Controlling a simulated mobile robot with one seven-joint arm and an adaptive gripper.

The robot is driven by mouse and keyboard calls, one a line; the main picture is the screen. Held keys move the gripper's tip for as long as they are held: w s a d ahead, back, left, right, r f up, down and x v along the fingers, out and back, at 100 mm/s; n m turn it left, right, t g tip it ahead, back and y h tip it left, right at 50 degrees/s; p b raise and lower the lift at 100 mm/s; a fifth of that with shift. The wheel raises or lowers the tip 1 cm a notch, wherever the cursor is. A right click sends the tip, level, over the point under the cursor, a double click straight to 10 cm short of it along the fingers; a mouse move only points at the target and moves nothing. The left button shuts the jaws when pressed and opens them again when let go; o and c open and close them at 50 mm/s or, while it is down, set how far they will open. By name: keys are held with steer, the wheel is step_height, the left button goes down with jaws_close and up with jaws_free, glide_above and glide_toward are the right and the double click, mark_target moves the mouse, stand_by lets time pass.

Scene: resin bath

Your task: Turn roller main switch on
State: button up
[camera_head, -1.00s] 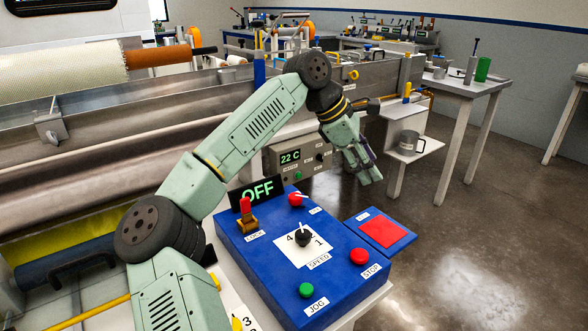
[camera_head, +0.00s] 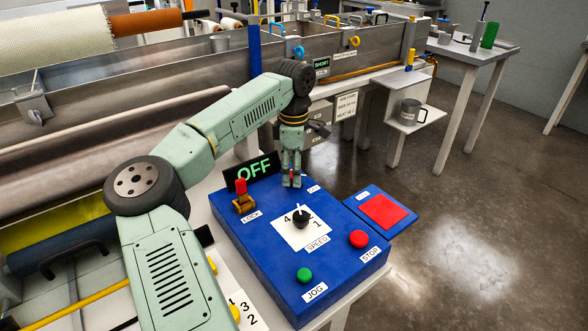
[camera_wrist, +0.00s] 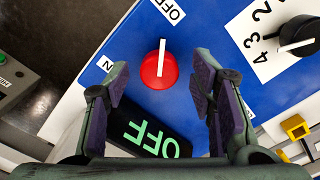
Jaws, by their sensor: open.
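The blue control box (camera_head: 265,255) stands on a white table. A round red knob with a white pointer (camera_wrist: 158,70) sits near its back edge in the wrist view, between labels of which one reads OFF (camera_wrist: 172,10).
The box also carries a red LOCK switch (camera_head: 241,186) on a brass-coloured base, a black SPEED dial (camera_head: 300,218), a red STOP button (camera_head: 358,239) and a green JOG button (camera_head: 304,275). A red pad (camera_head: 383,210) lies to the right. Metal rollers and troughs stand behind.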

steer(key=shift+f, duration=0.5)
steer(key=c, duration=1.1)
steer(key=shift+c, duration=0.2)
